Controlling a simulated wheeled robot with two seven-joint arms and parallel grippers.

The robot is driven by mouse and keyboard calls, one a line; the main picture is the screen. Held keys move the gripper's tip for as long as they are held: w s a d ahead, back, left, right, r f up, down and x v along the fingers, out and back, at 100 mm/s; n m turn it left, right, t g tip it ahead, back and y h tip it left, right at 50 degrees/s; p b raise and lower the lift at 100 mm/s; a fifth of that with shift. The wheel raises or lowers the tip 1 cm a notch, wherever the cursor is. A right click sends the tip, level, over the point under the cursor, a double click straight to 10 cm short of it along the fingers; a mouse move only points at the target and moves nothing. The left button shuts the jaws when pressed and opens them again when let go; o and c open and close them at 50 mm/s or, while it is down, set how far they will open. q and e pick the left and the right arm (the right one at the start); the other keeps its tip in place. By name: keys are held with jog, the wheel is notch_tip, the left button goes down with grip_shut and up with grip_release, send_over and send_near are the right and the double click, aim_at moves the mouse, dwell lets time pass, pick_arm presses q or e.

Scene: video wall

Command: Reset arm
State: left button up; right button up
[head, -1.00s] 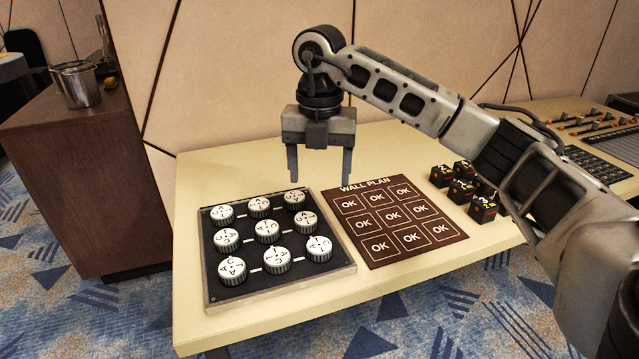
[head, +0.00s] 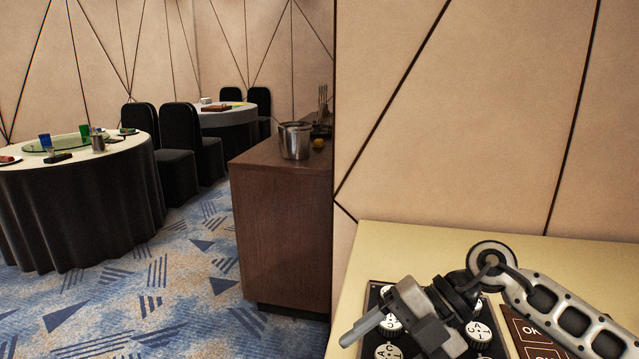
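My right arm comes in from the lower right. Its grey gripper (head: 378,338) is tilted, with its finger side toward the lower left, above the table's near part. One finger shows clearly, set at the outer end of the palm; the other is largely hidden or cut off by the bottom edge. The gripper appears open, and I see nothing held in it. My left gripper is not in view.
Beneath the arm, a dark board with white lettered knobs (head: 388,351) and a brown plan card (head: 535,335) lie on the cream table (head: 400,240), partly covered. A brown cabinet (head: 280,225) with a metal pot (head: 295,141) stands left. Round tables and chairs are beyond; carpet between is clear.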

jog(key=s+a+r+m+t+y, duration=0.15)
jog(key=s+a+r+y, duration=0.25)
jog(key=a+y, duration=0.4)
jog(key=w+d+f+m+t+h+p, duration=0.1)
jog(key=w+d+f+m+t+h, duration=0.2)
jog(key=m+t, duration=0.7)
jog(key=d+f+m+t+h+p, duration=0.15)
jog(key=d+m+t+h, duration=0.5)
jog(key=m, duration=0.65)
jog(key=s+d+f+m+g+h, duration=0.2)
jog(key=s+f+m, duration=0.1)
jog(key=s+f, duration=0.3)
jog(key=s+d+f+m+g+h, duration=0.2)
jog(key=s+f, duration=0.3)
jog(key=f, duration=0.5)
jog(key=shift+s+f+m+g+h, duration=0.2)
jog(key=shift+s+m+g+h, duration=0.15)
jog(key=shift+m+g+h, duration=0.25)
